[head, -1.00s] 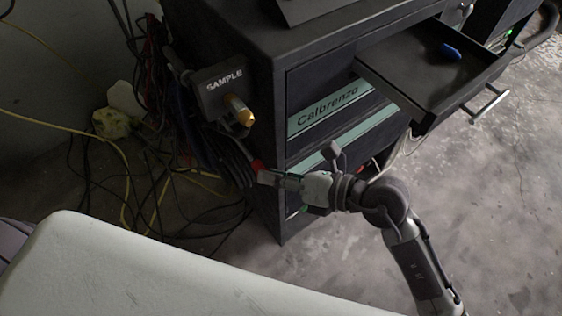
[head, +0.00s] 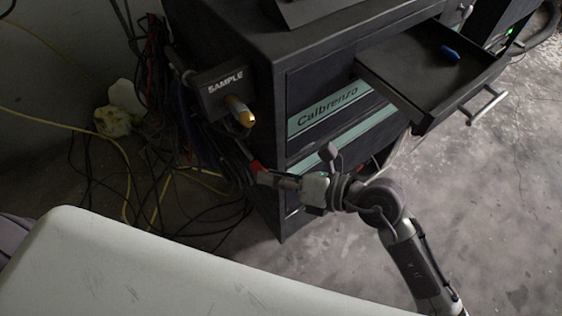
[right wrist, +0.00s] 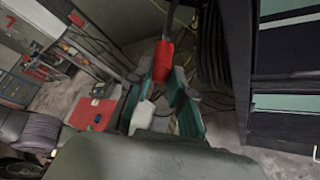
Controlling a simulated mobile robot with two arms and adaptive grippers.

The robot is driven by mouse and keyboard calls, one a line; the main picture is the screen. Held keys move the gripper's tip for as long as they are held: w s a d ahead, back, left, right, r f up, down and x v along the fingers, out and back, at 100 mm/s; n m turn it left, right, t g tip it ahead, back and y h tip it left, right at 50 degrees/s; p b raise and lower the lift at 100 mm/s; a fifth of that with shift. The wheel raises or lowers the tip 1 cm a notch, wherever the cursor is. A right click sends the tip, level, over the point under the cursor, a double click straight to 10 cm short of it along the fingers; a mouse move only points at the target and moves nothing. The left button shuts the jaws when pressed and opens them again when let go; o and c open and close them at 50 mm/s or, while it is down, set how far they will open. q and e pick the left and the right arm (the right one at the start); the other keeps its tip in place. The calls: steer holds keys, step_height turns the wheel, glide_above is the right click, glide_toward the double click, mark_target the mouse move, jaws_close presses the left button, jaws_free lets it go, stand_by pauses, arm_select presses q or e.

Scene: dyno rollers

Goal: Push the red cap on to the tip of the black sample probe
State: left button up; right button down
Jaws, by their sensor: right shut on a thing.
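My right gripper (head: 269,176) is shut on the red cap (head: 257,166), beside the left front edge of the dark cabinet and below the SAMPLE box. In the right wrist view the red cap (right wrist: 160,62) stands out beyond the fingertips of the gripper (right wrist: 161,86). A thin dark rod, which looks like the sample probe (right wrist: 172,18), lines up with the cap's far end. The rod also shows faintly in the head view (head: 242,149). I cannot tell how far the cap is on the tip. My left gripper is not in view.
The SAMPLE box (head: 222,91) with a gold-tipped fitting (head: 241,114) juts from the cabinet's left side. Loose cables (head: 100,180) lie on the floor at left. An open drawer (head: 410,75) holding a blue object (head: 449,53) sticks out at right.

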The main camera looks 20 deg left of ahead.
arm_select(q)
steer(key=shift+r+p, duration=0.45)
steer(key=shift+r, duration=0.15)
arm_select(e)
steer(key=shift+w+a+r, duration=0.1)
steer(key=shift+w+a, duration=0.15)
steer(key=shift+a, duration=0.05)
stand_by(0.5)
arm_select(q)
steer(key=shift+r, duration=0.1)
arm_select(e)
steer(key=shift+w+a, duration=0.25)
steer(key=c, duration=1)
jaws_free()
steer(key=shift+o, duration=0.2)
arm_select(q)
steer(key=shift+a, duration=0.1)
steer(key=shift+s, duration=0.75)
arm_select(e)
steer(key=v, duration=1.2)
steer(key=shift+w, duration=0.15)
